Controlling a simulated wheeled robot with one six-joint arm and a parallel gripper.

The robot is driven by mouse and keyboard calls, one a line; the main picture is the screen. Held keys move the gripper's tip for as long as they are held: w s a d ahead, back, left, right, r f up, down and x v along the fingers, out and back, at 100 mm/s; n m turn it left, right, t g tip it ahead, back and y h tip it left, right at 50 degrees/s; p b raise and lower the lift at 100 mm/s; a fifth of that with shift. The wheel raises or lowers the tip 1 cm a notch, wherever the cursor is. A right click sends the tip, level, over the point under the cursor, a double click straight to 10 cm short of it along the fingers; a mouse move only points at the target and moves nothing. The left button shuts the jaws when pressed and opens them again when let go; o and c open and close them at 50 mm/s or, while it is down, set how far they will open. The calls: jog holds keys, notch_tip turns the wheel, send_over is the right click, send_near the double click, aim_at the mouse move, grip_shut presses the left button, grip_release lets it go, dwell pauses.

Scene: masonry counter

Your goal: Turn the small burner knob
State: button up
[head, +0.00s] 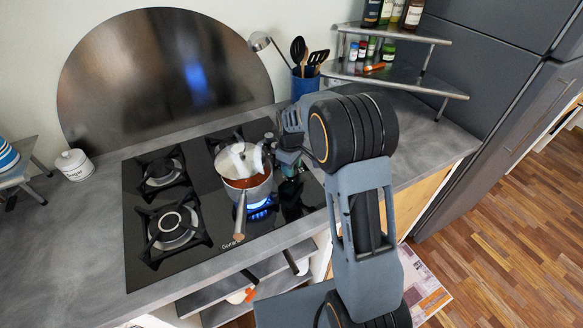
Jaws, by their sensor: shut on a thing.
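The black glass cooktop (205,225) is set in the grey counter. My gripper (289,168) reaches down over its right side, just right of the pot. The fingertips are small and partly hidden by the wrist. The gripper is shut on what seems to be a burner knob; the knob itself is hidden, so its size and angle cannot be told. A pot (257,190) with red sauce, white contents and a wooden handle (240,217) stands on a right burner. A blue flame (259,211) burns beneath it.
Two left burners (173,226) are empty and unlit. A blue utensil holder (303,84) stands behind my gripper, and a metal spice shelf (395,75) is at the back right. A white sugar jar (74,164) stands at left. The front counter strip is clear.

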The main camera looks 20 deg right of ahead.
jog(key=m+b, duration=0.1)
jog(key=m, duration=0.5)
jog(key=shift+m, duration=0.3)
jog(key=m, duration=0.5)
jog(key=shift+m+b, duration=0.35)
jog(key=shift+m, duration=0.05)
jog(key=o, duration=0.7)
jog(key=shift+c, duration=0.2)
notch_tip(320, 180, up, 14)
jog(key=shift+f, duration=0.1)
